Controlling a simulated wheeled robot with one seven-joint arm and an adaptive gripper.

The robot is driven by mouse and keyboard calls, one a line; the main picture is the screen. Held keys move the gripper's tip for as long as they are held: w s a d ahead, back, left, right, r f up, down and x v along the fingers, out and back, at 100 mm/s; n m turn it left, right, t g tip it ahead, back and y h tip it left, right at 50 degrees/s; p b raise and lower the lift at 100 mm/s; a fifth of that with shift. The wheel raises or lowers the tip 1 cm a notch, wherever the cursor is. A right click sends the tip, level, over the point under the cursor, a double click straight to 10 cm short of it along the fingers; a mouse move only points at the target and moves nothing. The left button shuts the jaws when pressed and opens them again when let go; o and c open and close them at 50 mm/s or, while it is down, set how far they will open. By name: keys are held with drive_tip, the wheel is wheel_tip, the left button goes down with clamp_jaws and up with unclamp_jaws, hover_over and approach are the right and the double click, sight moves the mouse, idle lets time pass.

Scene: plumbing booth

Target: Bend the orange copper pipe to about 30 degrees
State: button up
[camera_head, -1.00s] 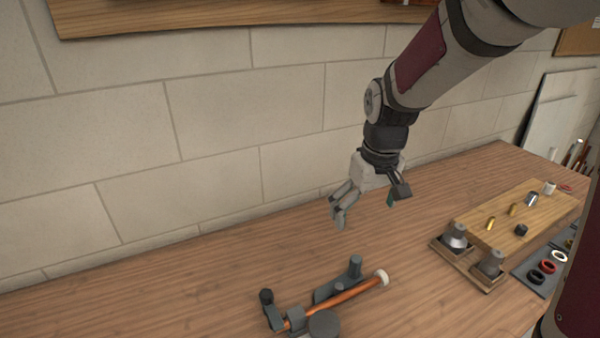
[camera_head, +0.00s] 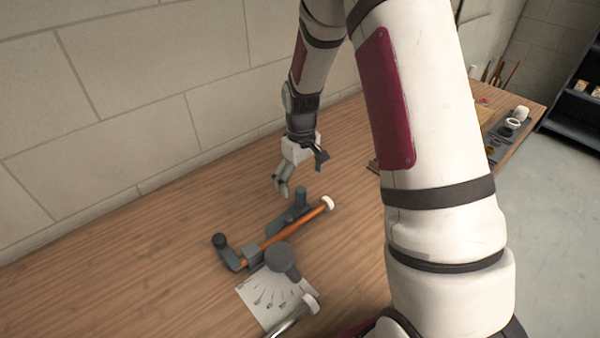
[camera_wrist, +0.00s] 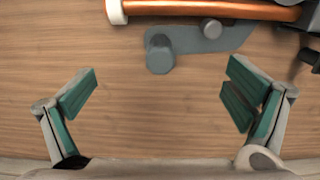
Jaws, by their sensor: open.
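The orange copper pipe (camera_head: 295,228) lies in a grey bending tool (camera_head: 283,258) on the wooden bench. It looks straight and has a white end cap (camera_head: 328,203) at its far right end. In the wrist view the pipe (camera_wrist: 215,8) runs along the top edge, with the white cap (camera_wrist: 115,11) at its left. A grey plate with a round peg (camera_wrist: 160,52) sits just below it there. My gripper (camera_head: 281,188) is above the bench, beyond the pipe toward the wall.
A white sheet with an angle scale (camera_head: 270,298) lies in front of the bender, beside a silver pipe (camera_head: 296,316) with a white cap. My arm hides much of the right side. The bench at left is clear.

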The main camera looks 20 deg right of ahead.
sight(302, 189)
drive_tip(key=shift+f+b, duration=0.9)
drive_tip(key=shift+f, duration=1.85)
drive_tip(key=shift+c, duration=0.6)
drive_tip(key=c, duration=1.4)
drive_tip(key=shift+s+d, duration=0.1)
drive_tip(key=shift+s, duration=0.05)
drive_tip(key=shift+s+d+m+p, duration=0.5)
drive_tip(key=shift+s+d+m, duration=0.4)
drive_tip(key=shift+s+d, duration=0.1)
drive_tip(key=shift+s, duration=0.05)
